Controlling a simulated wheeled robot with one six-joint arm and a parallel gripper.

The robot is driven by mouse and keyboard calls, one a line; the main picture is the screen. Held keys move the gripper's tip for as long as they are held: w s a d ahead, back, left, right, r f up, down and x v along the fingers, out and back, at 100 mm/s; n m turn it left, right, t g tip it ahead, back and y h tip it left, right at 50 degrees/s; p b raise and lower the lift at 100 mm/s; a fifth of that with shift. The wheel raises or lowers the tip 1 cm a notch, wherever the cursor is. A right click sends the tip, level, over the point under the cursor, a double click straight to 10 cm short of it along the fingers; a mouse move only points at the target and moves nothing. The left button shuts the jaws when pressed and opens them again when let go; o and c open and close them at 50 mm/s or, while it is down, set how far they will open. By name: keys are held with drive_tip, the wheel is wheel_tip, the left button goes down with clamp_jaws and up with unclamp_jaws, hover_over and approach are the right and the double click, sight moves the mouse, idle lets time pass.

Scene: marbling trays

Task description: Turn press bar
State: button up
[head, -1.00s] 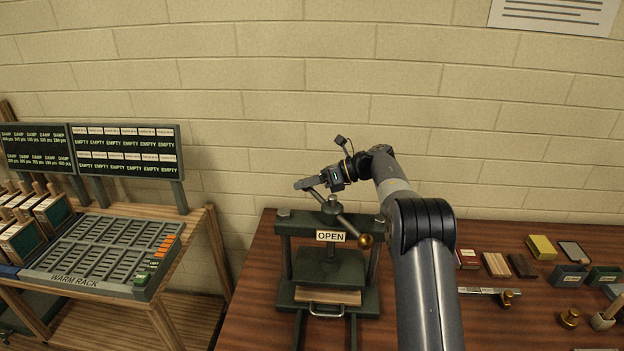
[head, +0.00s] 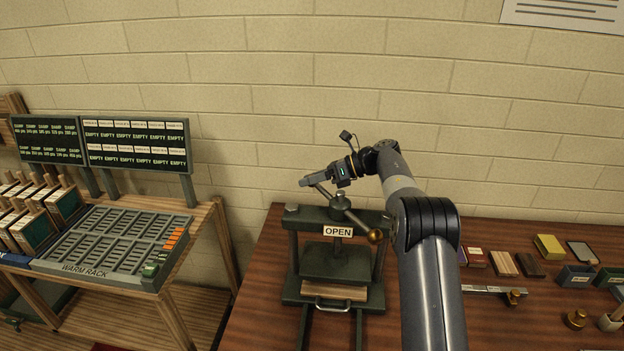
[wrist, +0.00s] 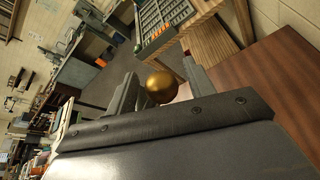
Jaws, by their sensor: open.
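The press (head: 297,248) is a dark green frame on the wooden table, with an "OPEN" sign (head: 338,231) on its front. The press bar (head: 357,221) runs slantwise across its top through a grey hub. One brass ball end (head: 375,236) points to the front right. In the wrist view the other brass ball (wrist: 162,86) shows between my two fingers. My gripper (head: 306,182) is open at the bar's back left end, above the press. I cannot tell whether the fingers touch the ball. A wooden board (head: 333,292) lies in the press.
The warm rack (head: 95,262) stands at the left, below two display boards (head: 136,146). Small blocks (head: 503,264), bins (head: 576,276) and brass pieces (head: 576,318) lie on the table (head: 262,290) at the right. The block wall is close behind.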

drive_tip(key=shift+d, duration=0.15)
drive_tip(key=b+v, duration=0.2)
drive_tip(key=v, duration=0.8)
drive_tip(key=shift+d, duration=0.25)
drive_tip(key=shift+a+r, duration=0.1)
drive_tip(key=shift+r, duration=0.05)
drive_tip(key=p+x, duration=0.2)
drive_tip(key=x, duration=0.9)
drive_tip(key=shift+w+d, duration=0.1)
drive_tip(key=shift+d, duration=0.25)
